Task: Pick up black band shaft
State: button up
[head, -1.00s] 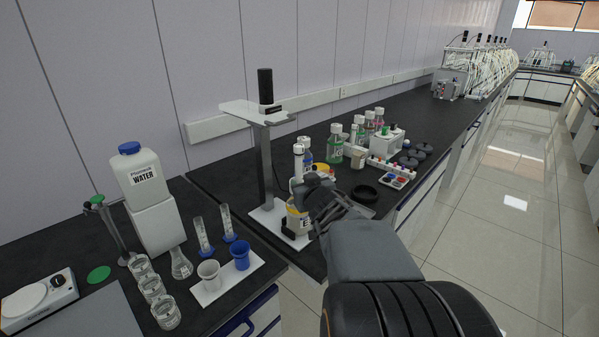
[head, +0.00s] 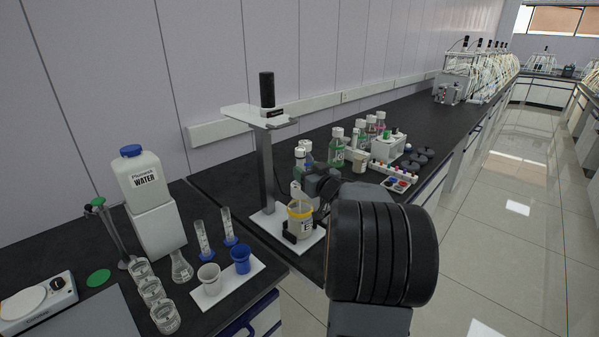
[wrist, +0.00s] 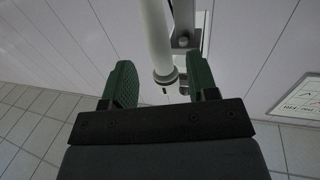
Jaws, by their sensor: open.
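In the wrist view a white shaft (wrist: 158,38) comes down from the top edge, with a dark ring (wrist: 165,77) near its lower end. I take it for the black band shaft. My gripper (wrist: 158,62) is open, with one green finger on each side of the shaft's end in the picture. Gaps show on both sides, and I cannot tell how deep the shaft lies between the fingers. In the head view my gripper (head: 322,184) is beside the stirrer stand, its fingers mostly hidden by my wrist. I cannot make out the shaft surely there.
The stirrer stand (head: 264,170) holds a yellow-rimmed jar (head: 300,222) on its white base, close to my gripper. Bottles with green liquid (head: 337,148) stand behind. A water bottle (head: 138,172) and blue cup (head: 241,258) are to the left. Floor is free at right.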

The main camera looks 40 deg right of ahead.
aim_at(302, 167)
jog(key=shift+w+d+r+p, duration=0.1)
jog(key=shift+w+p, duration=0.1)
jog(key=shift+w, duration=1.2)
jog(key=shift+w+d+p, duration=0.1)
jog(key=shift+w+p, duration=0.1)
jog(key=shift+w, duration=1.2)
grip_shut()
